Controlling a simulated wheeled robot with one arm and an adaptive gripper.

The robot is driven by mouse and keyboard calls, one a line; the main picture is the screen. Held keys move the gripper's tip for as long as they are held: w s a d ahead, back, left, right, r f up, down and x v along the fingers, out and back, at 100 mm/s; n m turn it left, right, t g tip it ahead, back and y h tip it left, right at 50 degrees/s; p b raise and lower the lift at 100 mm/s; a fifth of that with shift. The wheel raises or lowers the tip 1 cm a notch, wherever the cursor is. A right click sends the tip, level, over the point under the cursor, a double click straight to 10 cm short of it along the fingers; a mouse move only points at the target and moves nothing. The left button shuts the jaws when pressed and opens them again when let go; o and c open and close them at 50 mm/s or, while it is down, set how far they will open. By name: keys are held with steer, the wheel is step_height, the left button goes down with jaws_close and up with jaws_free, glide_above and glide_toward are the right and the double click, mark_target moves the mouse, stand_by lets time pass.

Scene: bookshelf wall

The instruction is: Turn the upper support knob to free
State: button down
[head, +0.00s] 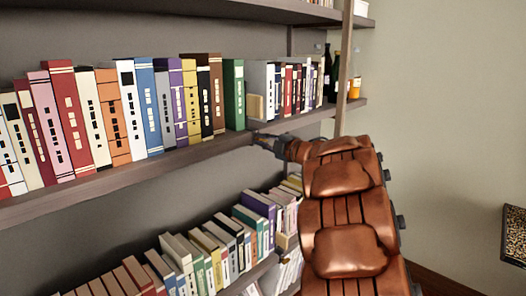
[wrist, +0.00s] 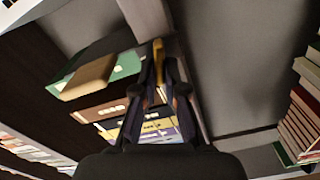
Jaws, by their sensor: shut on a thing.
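My gripper (head: 262,138) is at the front edge of the upper book shelf (head: 160,160), just below a tan wooden support block (head: 256,107) beside the green book. In the wrist view my gripper (wrist: 159,62) has its dark fingers close together around a small yellow-orange piece (wrist: 158,47), which appears to be the upper support knob. Most of this piece is hidden between the fingers, so its turned position cannot be told. In the head view the knob is hidden by the gripper. The support block also shows in the wrist view (wrist: 88,78), against the green book.
A row of upright books (head: 125,110) fills the upper shelf left of the block, and smaller books (head: 290,88) stand to its right. Bottles and an orange jar (head: 355,88) stand at the shelf's right end. A lower shelf of books (head: 210,245) lies beneath. The right side is open.

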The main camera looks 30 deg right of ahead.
steer(key=n+b, duration=0.3)
steer(key=shift+a+f+n, duration=0.15)
steer(key=shift+f+n, duration=0.05)
steer(key=shift+n, duration=0.1)
steer(key=shift+w+r+b, duration=0.1)
steer(key=shift+b, duration=0.2)
steer(key=c, duration=1.2)
jaws_free()
steer(key=shift+c, duration=0.2)
steer(key=v, duration=1.2)
